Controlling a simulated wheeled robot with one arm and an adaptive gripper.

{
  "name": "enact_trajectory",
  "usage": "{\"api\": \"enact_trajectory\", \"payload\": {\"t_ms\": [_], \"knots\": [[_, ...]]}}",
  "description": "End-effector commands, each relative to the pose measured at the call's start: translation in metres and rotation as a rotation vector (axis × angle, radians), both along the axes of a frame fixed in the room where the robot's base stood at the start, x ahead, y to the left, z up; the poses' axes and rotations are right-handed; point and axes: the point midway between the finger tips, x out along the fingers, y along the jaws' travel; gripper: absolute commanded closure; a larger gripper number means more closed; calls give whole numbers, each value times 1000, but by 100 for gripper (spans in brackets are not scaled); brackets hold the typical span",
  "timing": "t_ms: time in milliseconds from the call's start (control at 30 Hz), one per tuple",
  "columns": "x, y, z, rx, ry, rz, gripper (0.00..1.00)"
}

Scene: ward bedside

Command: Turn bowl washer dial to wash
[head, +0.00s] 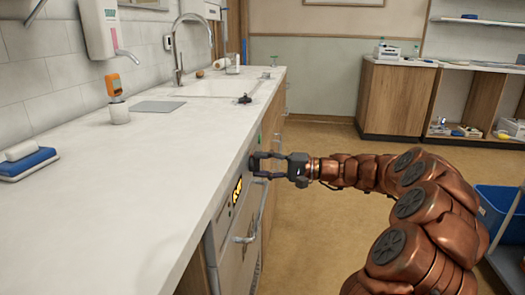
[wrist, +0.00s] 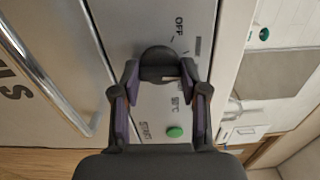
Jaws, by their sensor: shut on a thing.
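The bowl washer (head: 222,238) is a pale front unit under the counter, with a bar handle (head: 244,239) and a yellow-on-black marking. Its dark round dial (wrist: 158,54) is at the upper middle of the wrist view, on a grey panel. My gripper (wrist: 160,76) is shut on the dial, one finger at each side. In the head view my gripper (head: 266,165) reaches the panel from the right. Another small label is hard to read. The dial's pointer direction cannot be told.
The white counter (head: 150,160) runs above the washer, with a sink (head: 222,87), faucet and small bottles. The washer's long bar handle (wrist: 45,70) lies left of the dial in the wrist view. A blue bin (head: 497,215) stands at the right. The floor between is clear.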

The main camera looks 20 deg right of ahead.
Motion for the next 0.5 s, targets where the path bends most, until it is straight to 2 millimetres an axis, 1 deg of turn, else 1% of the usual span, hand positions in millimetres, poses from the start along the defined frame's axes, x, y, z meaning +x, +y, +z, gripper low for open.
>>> {"api": "enact_trajectory", "payload": {"t_ms": [33,300,500], "knots": [[0,0,8,21,29,1,91],[0,1,4,107,157,3,91],[0,0,2,143,210,2,91]]}}
